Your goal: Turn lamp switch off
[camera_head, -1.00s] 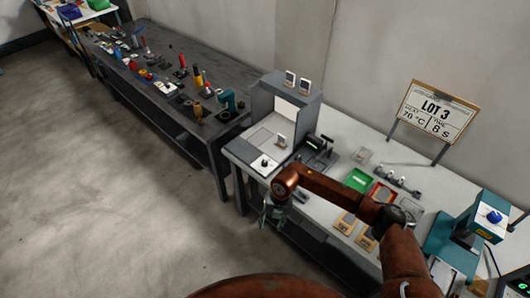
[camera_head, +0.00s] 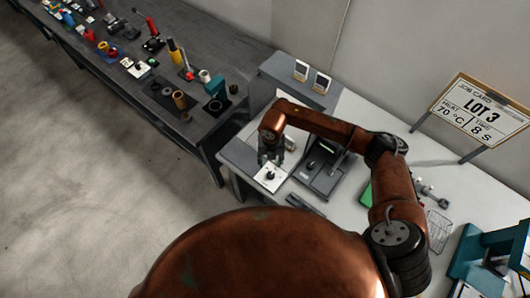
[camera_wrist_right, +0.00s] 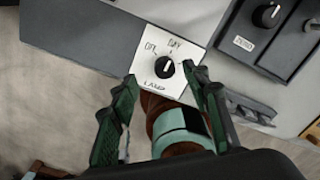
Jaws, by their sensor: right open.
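The lamp switch (camera_head: 271,176) is a white plate with a black knob on the near left corner of the bench. In the right wrist view the knob (camera_wrist_right: 164,68) sits on the plate marked LAMP, with OFF at its upper left and DAY above. Its white pointer mark aims up, roughly toward DAY. My right gripper (camera_head: 269,160) is over the plate, pointing down. In the right wrist view its green fingers (camera_wrist_right: 161,80) are open, one toward each side of the knob; contact is not visible. My left gripper is not in view.
A dark device (camera_head: 322,168) stands right of the plate; its knob (camera_wrist_right: 266,15) shows in the right wrist view. The job card sign (camera_head: 483,112) stands behind, and a teal machine (camera_head: 492,262) is at right. A dark bench (camera_head: 150,85) with tools is at left.

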